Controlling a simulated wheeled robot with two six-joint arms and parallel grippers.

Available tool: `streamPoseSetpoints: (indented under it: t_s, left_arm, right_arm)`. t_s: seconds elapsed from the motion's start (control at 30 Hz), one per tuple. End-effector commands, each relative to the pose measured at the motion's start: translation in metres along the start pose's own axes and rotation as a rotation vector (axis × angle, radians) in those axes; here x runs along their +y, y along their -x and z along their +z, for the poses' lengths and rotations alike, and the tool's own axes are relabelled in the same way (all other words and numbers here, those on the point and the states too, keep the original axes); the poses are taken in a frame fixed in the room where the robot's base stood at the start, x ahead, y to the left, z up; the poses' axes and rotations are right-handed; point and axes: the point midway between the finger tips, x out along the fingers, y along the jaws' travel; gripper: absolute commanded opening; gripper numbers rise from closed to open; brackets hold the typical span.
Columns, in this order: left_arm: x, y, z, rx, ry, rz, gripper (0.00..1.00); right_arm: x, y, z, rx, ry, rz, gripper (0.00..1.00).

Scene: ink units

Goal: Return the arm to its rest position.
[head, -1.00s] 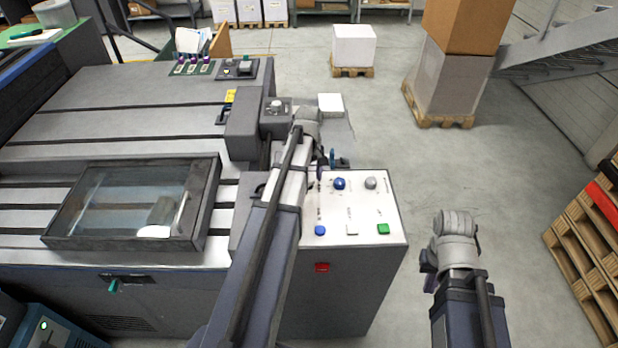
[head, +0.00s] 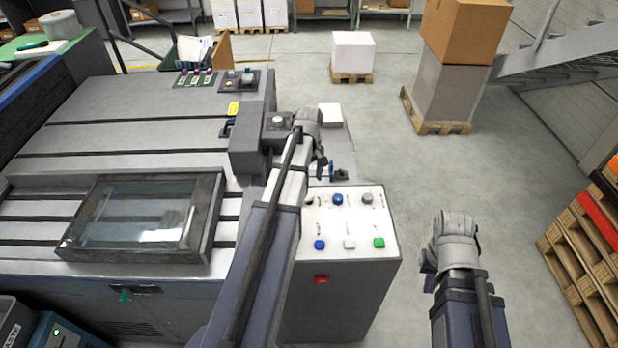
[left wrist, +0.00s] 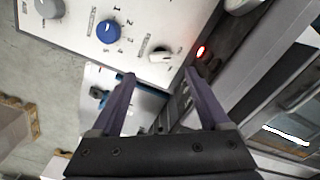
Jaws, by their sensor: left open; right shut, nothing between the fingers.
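My left arm (head: 265,235) reaches forward from the bottom of the head view, in front of the machine and its control panel. Its gripper (head: 326,170) is small there, just beyond the panel's far edge. In the left wrist view the left gripper (left wrist: 162,78) is open, with nothing between its two fingers. The sloped control panel (head: 330,225) lies below it in the head view. My right arm (head: 465,300) is bent at the lower right over the floor. Its gripper (head: 429,266) is mostly hidden by the wrist; it is shut and empty.
The grey machine (head: 110,115) fills the left side, with a framed glass window (head: 135,215) on top. The panel has a blue knob (head: 338,199) and a green button (head: 379,243). Wooden pallets (head: 580,255) stand at the right. The floor (head: 430,165) between is clear.

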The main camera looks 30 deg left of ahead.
Motion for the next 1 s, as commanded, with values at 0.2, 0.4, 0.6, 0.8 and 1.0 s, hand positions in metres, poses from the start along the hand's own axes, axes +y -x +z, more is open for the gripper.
streamPoseSetpoints:
  t_s: [0.2, 0.4, 0.6, 0.8, 1.0]
  left_arm:
    - [0.0, 0.0, 0.0, 0.0, 0.0, 0.0, 0.79]
    - [0.007, -0.002, 0.026, 0.001, -0.085, -0.006, 0.79]
    - [0.027, -0.009, 0.141, 0.008, -0.496, -0.038, 0.79]
    - [0.022, -0.014, 0.254, 0.014, -0.964, -0.078, 0.79]
    - [0.005, -0.017, 0.321, 0.019, -1.288, -0.107, 0.79]
  right_arm:
    - [0.0, 0.0, 0.0, 0.0, 0.0, 0.0, 0.0]
    - [0.0, -0.002, 0.0, 0.0, 0.0, 0.0, 0.0]
    - [-0.001, -0.009, -0.001, 0.0, 0.0, 0.0, 0.0]
    - [-0.001, -0.015, -0.001, 0.0, -0.001, 0.0, 0.0]
    - [-0.002, -0.018, -0.001, 0.0, -0.001, 0.0, 0.0]
